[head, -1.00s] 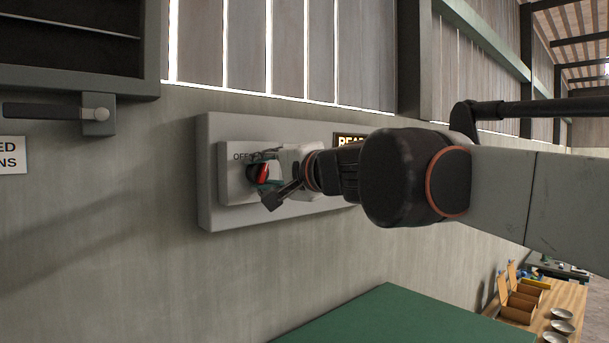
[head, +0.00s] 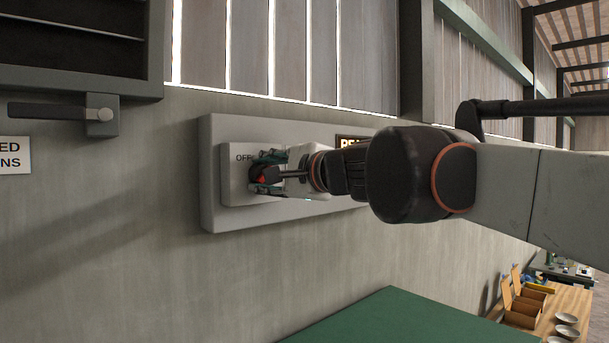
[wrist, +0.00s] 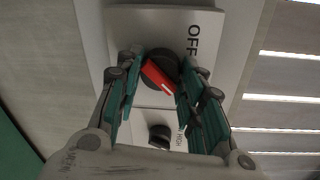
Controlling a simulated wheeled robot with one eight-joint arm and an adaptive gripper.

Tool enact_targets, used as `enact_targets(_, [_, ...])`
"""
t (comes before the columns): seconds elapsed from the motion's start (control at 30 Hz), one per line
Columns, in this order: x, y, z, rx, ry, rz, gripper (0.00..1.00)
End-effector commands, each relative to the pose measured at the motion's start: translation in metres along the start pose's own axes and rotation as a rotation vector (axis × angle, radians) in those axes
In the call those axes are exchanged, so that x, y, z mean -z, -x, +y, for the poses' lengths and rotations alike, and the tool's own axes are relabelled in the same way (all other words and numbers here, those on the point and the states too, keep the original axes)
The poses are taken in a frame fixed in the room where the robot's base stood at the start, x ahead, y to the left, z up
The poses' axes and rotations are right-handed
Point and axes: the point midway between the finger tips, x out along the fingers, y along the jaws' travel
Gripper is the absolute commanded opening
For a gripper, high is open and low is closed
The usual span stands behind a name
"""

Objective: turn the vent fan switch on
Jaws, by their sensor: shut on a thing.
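The switch is a round black knob with a red bar handle (wrist: 157,76) and a white mark at one end, on a pale switch plate (head: 236,188) on the wall. "OFF" is printed beside it. In the wrist view, the red handle lies tilted between the teal finger pads of my gripper (wrist: 163,70). My gripper (head: 267,175) is shut on this knob in the head view, where the fingers hide most of it. Any "ON" mark is hidden.
A second, black knob (wrist: 160,136) sits on a neighbouring plate, close between my fingers' bases. A dark sign (head: 352,141) is partly behind my arm. A cabinet with a lever handle (head: 100,114) is at upper left. A green surface (head: 385,318) lies below.

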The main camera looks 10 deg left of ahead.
Motion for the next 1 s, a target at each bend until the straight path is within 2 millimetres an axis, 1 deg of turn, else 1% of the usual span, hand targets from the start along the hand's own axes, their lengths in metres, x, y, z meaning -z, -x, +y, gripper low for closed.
enact_targets(0.23, [0.0, 0.0, -0.001, 0.001, -0.002, 0.0, 0.12])
enact_targets(0.27, [0.0, 0.0, -0.001, 0.001, -0.002, 0.0, 0.4])
enact_targets(0.3, [0.0, 0.0, -0.001, 0.001, -0.002, 0.0, 0.49])
enact_targets(0.33, [0.0, 0.0, -0.001, 0.001, -0.002, 0.0, 0.56])
enact_targets(0.63, [0.0, 0.0, 0.0, 0.0, 0.0, 0.0, 0.56])
enact_targets(0.77, [0.0, 0.005, 0.0, 0.001, 0.0, 0.001, 0.56])
enact_targets(0.87, [0.001, 0.016, 0.0, 0.001, 0.0, 0.002, 0.56])
enact_targets(0.97, [0.0, 0.033, 0.0, 0.0, -0.001, 0.002, 0.56])
enact_targets(1.0, [0.001, 0.041, 0.0, 0.001, -0.001, 0.003, 0.56])
